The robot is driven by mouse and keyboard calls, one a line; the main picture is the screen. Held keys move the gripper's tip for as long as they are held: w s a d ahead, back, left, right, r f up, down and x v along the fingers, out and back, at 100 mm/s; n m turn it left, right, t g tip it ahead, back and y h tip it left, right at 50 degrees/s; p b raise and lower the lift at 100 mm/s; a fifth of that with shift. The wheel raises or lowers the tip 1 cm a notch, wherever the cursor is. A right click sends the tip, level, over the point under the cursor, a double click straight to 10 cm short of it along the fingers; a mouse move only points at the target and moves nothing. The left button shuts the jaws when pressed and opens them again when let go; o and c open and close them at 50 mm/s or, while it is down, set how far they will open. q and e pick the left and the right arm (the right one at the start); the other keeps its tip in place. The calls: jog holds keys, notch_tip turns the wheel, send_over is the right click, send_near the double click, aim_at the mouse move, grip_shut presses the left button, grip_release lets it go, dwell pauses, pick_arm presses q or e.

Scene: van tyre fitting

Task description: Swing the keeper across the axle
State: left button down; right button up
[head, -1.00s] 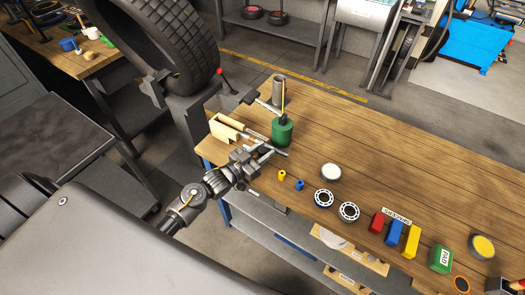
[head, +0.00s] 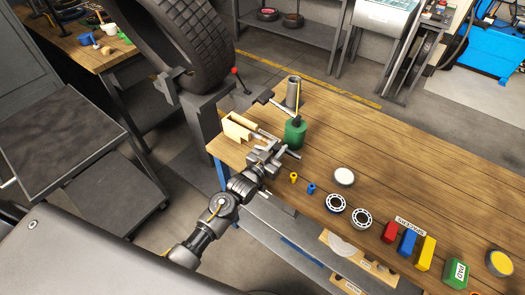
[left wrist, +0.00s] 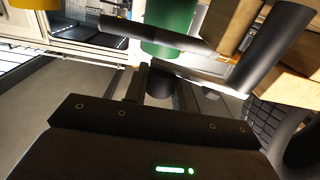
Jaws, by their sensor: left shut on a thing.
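My left gripper (head: 279,150) reaches over the near left corner of the workbench, beside a wooden holder (head: 239,129). In the left wrist view its two fingers (left wrist: 158,82) close on a short dark round piece, which I take for part of the keeper. A dark bar (left wrist: 165,36), seemingly the keeper, lies beyond the fingertips; its end (head: 292,154) sticks out past the jaws in the head view. A thick dark cylinder (left wrist: 268,55), probably the axle, lies by the wooden blocks. The jaws partly hide how bar and axle meet. My right gripper is out of view.
A green container (head: 295,133) stands close beyond the jaws, with a grey tube (head: 293,92) behind it. Small yellow (head: 294,177) and blue (head: 311,188) parts, bearings (head: 336,203) and a white-topped tin (head: 344,176) lie rightward. A big tyre (head: 190,45) stands left.

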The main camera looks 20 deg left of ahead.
pick_arm(q)
jog(key=c, duration=1.2)
grip_release()
jog(key=shift+o, duration=0.2)
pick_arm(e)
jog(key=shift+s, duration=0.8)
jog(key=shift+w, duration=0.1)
pick_arm(q)
jog(key=shift+s, duration=0.15)
jog(key=b+v, duration=0.2)
jog(key=v, duration=0.8)
jog(key=shift+s+b, duration=0.2)
jog(key=shift+b, duration=0.1)
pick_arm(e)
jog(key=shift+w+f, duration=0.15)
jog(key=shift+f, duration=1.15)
pick_arm(q)
jog(key=shift+a, duration=0.1)
